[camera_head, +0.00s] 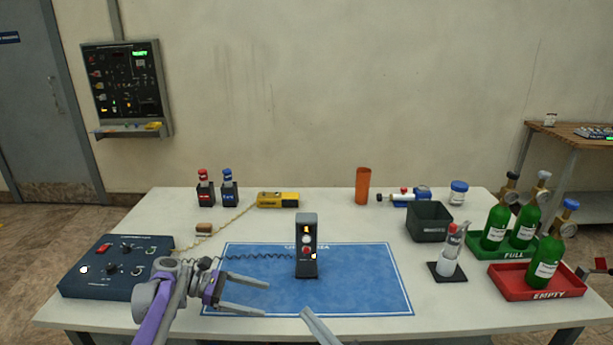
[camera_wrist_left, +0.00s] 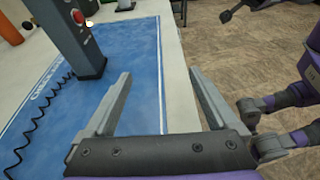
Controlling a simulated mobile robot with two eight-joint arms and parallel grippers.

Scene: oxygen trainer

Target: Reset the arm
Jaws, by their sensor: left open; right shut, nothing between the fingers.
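My left gripper (camera_head: 266,299) is open and empty over the front left part of the blue mat (camera_head: 365,285), its fingers pointing right. In the left wrist view, its two fingers (camera_wrist_left: 160,74) stand wide apart with nothing between them. My right gripper (camera_head: 308,312) shows only as narrow grey fingers at the bottom edge of the head view, shut and empty; its arm is hidden there. An upright dark device (camera_head: 306,262) with a lit display and a red button stands on the mat, beyond both grippers and touching neither. It also shows in the left wrist view (camera_wrist_left: 75,40).
A dark blue control box (camera_head: 112,285) lies left, with a coiled cord running towards the device. A yellow tool (camera_head: 278,200), orange cup (camera_head: 362,186) and black bin (camera_head: 429,222) stand behind. Green bottles stand in the green (camera_head: 490,252) and red (camera_head: 510,287) trays at right.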

